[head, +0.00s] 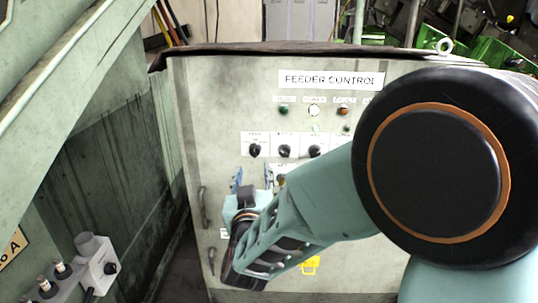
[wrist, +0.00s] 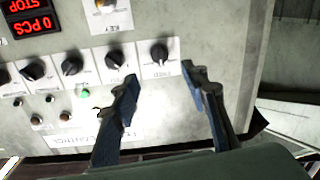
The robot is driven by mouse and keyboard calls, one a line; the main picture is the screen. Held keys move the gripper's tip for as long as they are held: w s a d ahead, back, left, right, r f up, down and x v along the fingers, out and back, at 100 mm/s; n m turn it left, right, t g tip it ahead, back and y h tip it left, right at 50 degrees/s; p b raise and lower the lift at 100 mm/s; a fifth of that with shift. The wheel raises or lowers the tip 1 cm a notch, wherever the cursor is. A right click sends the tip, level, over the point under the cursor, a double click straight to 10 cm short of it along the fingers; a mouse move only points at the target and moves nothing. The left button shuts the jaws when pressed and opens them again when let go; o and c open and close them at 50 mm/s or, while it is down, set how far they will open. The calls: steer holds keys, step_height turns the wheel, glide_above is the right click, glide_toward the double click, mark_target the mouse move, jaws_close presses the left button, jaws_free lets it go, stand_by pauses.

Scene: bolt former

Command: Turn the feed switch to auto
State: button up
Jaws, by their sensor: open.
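The feeder control panel (head: 225,125) is a worn pale cabinet front with a row of black rotary switches. The leftmost switch (head: 254,151) sits on a white label plate. In the wrist view, which is upside down, the same switch (wrist: 159,52) lies ahead of and between my blue fingertips. The neighbouring switch (wrist: 115,58) is just left of it there. The label words are too small to tell which is the feed switch. My gripper (head: 252,177) is open and empty, just below the leftmost switch in the head view. It also shows in the wrist view (wrist: 159,75); no contact is visible.
Indicator lamps, including a green one (head: 283,110), sit above the switches under the FEEDER CONTROL sign (head: 331,79). A red display (wrist: 34,22) shows in the wrist view. My arm covers the panel's right part.

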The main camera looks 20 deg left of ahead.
mark_target(255, 153)
steer(key=p+x, duration=0.1)
steer(key=x, duration=0.9)
steer(key=shift+w, duration=0.15)
steer(key=shift+c, duration=0.2)
jaws_close()
